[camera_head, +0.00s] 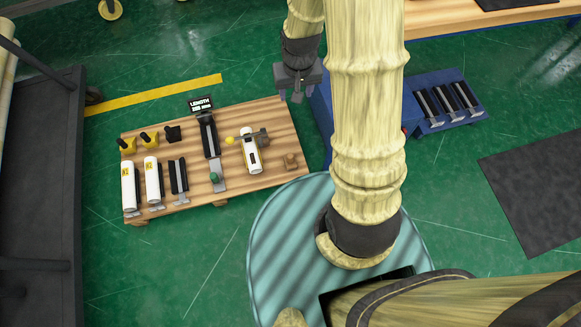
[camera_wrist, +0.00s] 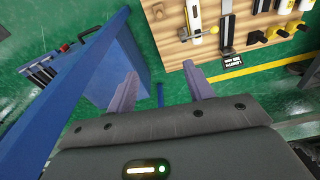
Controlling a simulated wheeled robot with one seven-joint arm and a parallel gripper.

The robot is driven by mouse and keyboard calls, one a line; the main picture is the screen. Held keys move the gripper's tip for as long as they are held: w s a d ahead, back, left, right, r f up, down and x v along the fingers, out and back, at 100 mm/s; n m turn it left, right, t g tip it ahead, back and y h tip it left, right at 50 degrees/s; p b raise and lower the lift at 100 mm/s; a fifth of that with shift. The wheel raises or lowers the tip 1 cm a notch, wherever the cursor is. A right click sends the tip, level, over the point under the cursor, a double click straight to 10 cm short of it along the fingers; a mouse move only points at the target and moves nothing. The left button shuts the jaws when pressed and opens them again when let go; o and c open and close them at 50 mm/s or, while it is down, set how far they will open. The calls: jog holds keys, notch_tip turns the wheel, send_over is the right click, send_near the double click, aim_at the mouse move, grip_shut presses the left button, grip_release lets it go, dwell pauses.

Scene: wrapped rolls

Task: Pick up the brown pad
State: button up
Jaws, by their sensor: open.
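The brown pad (camera_head: 291,160) looks like a small brown block near the right end of the wooden table. It also shows at the top of the wrist view (camera_wrist: 157,11), at the table's edge. My gripper (camera_head: 291,97) is in the air beyond the table's far right corner, apart from the pad. Its two fingers are spread with nothing between them in the wrist view (camera_wrist: 160,72).
The wooden table (camera_head: 232,197) also holds white wrapped rolls (camera_head: 128,187), black holders, yellow-topped tools and a length sign (camera_head: 201,105). A blue stand (camera_head: 320,110) is close beside my gripper. A dark cart (camera_head: 45,170) stands left.

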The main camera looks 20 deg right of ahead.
jog(key=w+f+b, duration=0.3)
jog(key=f+b, duration=0.4)
jog(key=f, duration=1.1)
jog(key=m+g+b, duration=0.1)
jog(key=b, duration=0.4)
send_over(290, 156)
notch_tip(290, 156, down, 16)
jog(key=f, duration=0.1)
jog(key=shift+s+d+r, duration=0.25)
jog(key=shift+s+r, duration=0.05)
jog(key=shift+r, duration=0.05)
jog(key=shift+f, duration=0.1)
notch_tip(290, 156, down, 12)
jog(key=b, duration=0.6)
jog(key=shift+b, duration=0.3)
jog(key=f+b, duration=0.2)
jog(key=f, duration=0.1)
jog(key=f+b, duration=0.2)
jog(key=shift+w+a+f, duration=0.2)
jog(key=shift+w, duration=0.15)
